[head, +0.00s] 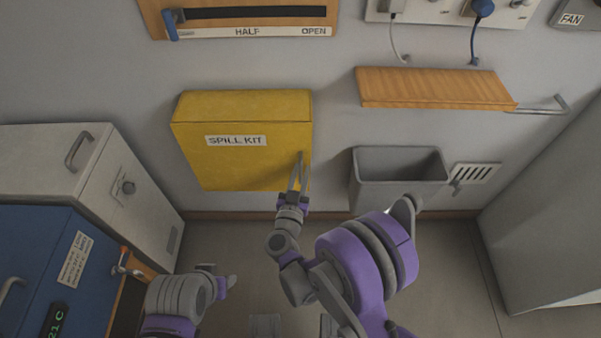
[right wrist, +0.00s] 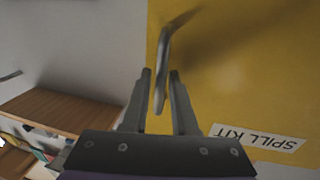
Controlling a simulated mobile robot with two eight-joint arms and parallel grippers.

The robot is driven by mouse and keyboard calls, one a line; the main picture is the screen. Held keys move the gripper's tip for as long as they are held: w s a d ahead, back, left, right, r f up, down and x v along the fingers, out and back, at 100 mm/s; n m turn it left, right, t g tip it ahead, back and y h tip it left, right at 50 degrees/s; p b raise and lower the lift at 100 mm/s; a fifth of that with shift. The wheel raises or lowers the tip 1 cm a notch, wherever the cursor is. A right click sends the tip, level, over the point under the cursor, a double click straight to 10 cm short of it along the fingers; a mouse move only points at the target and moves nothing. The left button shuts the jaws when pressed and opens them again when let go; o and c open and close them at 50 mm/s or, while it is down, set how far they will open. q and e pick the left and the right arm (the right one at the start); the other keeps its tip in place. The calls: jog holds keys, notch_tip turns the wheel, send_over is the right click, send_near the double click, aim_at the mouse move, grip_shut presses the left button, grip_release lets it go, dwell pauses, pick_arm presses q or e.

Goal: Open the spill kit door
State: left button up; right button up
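The yellow spill kit box (head: 240,165) is on the wall, its front door closed, with a white SPILL KIT label (head: 236,140). It also fills much of the right wrist view (right wrist: 255,65). A thin grey handle (right wrist: 163,75) stands out from the yellow front. My right gripper (head: 298,168) is at the front's right edge. In the right wrist view its two fingers (right wrist: 160,90) are apart, one on each side of the handle, with narrow gaps showing. My left gripper (head: 222,279) is low in the head view, away from the box; its finger opening is unclear.
A grey open bin (head: 398,192) is just right of the box, below a wooden shelf (head: 432,88). A white cabinet (head: 85,165) and a blue unit (head: 45,260) stand at left. A HALF/OPEN slider panel (head: 250,32) is above. Floor below the box is clear.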

grip_shut()
dwell(1.1)
